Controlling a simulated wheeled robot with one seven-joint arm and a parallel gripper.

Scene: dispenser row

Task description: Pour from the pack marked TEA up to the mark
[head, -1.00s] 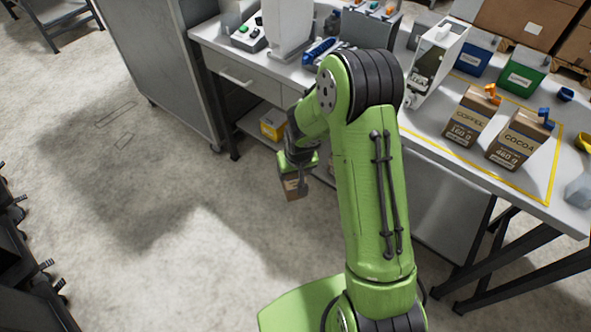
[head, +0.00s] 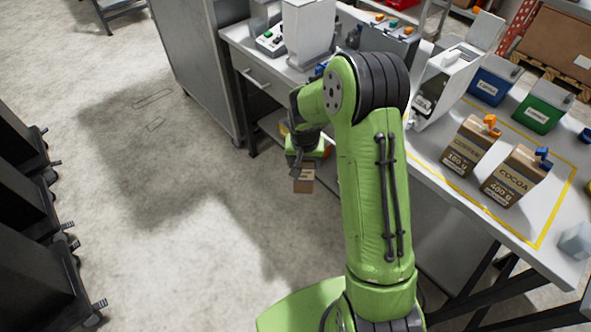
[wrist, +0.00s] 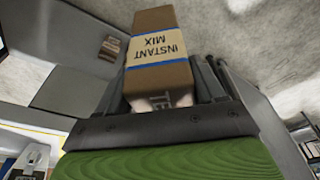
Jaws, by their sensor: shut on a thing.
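My gripper (head: 304,168) is shut on a brown pack (head: 304,183), held over the floor in front of the table's left part. In the wrist view the pack (wrist: 158,80) stands out between the fingers (wrist: 165,100). Its pale label reads INSTANT MIX upside down, and letters that look like TE show near the palm, partly hidden. A white dispenser (head: 450,75) with a raised lid and a dark front window stands on the table. I cannot make out a fill mark on it.
A COFFEE pack (head: 469,145) and a COCOA pack (head: 515,177) stand inside a yellow outline on the table (head: 420,165). Blue (head: 493,80) and green (head: 544,107) containers stand behind them. A grey cabinet (head: 200,60) is at the left. Open floor lies left of my arm.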

